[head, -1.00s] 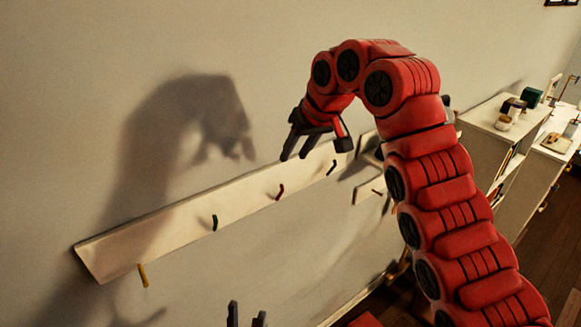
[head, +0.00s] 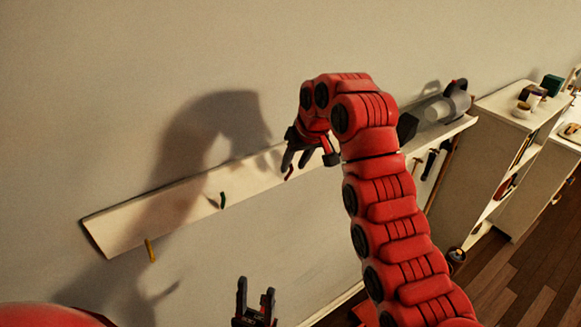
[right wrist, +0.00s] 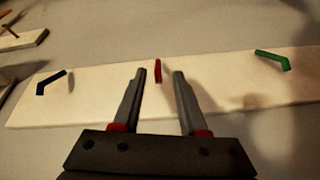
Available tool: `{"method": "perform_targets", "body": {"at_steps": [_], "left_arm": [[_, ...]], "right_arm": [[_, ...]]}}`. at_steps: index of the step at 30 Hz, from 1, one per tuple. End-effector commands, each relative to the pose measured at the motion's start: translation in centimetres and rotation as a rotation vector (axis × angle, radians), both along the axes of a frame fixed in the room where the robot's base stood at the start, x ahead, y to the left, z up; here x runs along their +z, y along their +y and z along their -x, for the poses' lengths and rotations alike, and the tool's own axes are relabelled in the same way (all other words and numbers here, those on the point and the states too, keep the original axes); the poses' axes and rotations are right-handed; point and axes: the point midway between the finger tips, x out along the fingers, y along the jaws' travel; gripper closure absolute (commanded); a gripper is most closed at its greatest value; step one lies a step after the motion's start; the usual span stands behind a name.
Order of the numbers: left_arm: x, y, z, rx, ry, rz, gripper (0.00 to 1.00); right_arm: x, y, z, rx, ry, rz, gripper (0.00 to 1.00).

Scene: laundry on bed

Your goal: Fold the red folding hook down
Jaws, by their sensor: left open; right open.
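The red folding hook (head: 289,173) is on a pale wooden wall board (head: 120,228). In the head view it shows just below my right gripper (head: 296,162). In the right wrist view the red hook (right wrist: 158,71) appears in the gap between the two open fingertips, standing out from the board. I cannot tell whether the fingertips reach past it in depth. No contact is visible. My right gripper is open and empty. My left gripper (head: 256,295) is open and empty, low in the head view, well below the board.
A green hook (head: 222,200) and a yellow hook (head: 151,250) are on the board to the left. A black hook (right wrist: 50,82) shows in the right wrist view. A shelf (head: 440,130) with a grey device and a white cabinet (head: 510,105) stand to the right.

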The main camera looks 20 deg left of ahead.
Motion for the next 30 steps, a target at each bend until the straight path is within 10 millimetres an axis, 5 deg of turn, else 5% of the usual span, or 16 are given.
{"method": "perform_targets", "body": {"at_steps": [9,19,26,30], "left_arm": [[2.0,0.0,0.0,0.000,0.000,0.000,0.50],[2.0,0.0,0.0,0.000,0.000,0.000,0.50],[2.0,0.0,0.0,0.000,0.000,0.000,0.50],[2.0,0.0,0.0,0.000,0.000,0.000,0.50]], "right_arm": [[-3.6,1.2,-0.9,0.001,0.001,0.004,0.58],[-4.1,1.4,-1.0,0.000,0.000,0.003,0.58],[-4.1,1.3,-1.0,0.000,-0.001,0.002,0.97],[-4.0,1.3,-1.0,-0.001,0.000,0.002,1.00]]}}
